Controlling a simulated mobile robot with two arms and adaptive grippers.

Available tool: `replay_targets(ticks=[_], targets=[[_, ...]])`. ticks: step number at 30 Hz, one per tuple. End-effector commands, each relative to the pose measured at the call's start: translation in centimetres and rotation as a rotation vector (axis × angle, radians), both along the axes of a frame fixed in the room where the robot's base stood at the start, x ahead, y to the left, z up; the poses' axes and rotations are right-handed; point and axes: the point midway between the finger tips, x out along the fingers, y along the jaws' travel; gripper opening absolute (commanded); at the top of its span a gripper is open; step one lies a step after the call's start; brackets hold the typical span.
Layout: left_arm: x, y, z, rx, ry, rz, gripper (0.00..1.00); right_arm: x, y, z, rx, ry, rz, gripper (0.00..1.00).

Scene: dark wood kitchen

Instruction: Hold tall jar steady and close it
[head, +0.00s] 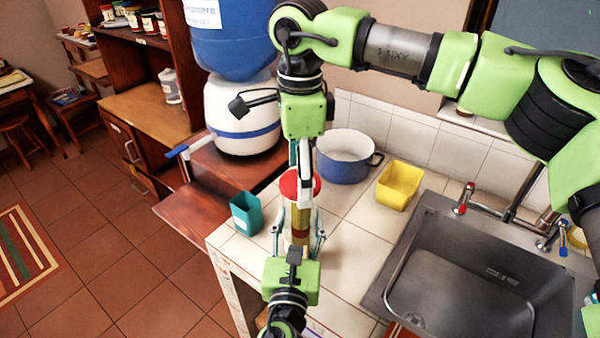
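The tall jar (299,228) stands upright on the white tiled counter near its left edge, with a brown and yellowish body. Its red lid (288,185) is at the top; whether it is seated fully is hidden. My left gripper (299,232) reaches in from the front, with one finger on each side of the jar's body, and appears shut on it. My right gripper (306,195) points down from above at the lid. Its fingers are seen edge-on and overlap the lid, so their grip is unclear.
A teal cup (246,213) stands left of the jar at the counter edge. A blue pot (345,160) and a yellow container (397,186) stand behind and to the right. A steel sink (470,280) is at right. A blue and white water dispenser (240,110) stands behind left.

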Motion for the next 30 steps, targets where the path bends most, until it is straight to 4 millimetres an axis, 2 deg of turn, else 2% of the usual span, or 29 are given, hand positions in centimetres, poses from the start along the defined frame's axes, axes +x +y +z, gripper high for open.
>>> replay_targets(ticks=[5, 8, 15, 21, 25, 30], targets=[[0.0, 0.0, 0.0, 0.000, 0.000, 0.000, 0.00, 0.1, 0.1, 1.0, 0.001, -0.002, 0.000, 0.72], [0.0, 0.0, 0.0, 0.000, 0.000, 0.000, 0.00, 0.1, 0.1, 2.6, 0.001, -0.003, -0.001, 0.72], [0.0, 0.0, 0.0, 0.000, 0.000, 0.000, 0.00, 0.1, 0.1, 7.8, 0.001, -0.003, -0.001, 0.72], [0.0, 0.0, 0.0, 0.000, 0.000, 0.000, 0.00, 0.1, 0.1, 10.9, 0.000, -0.002, -0.001, 0.72], [0.0, 0.0, 0.0, 0.000, 0.000, 0.000, 0.00, 0.0, 0.0, 11.8, 0.000, -0.001, 0.000, 0.72], [0.0, 0.0, 0.0, 0.001, 0.000, 0.000, 0.00, 0.0, 0.0, 12.0, 0.000, 0.000, 0.000, 0.72]])
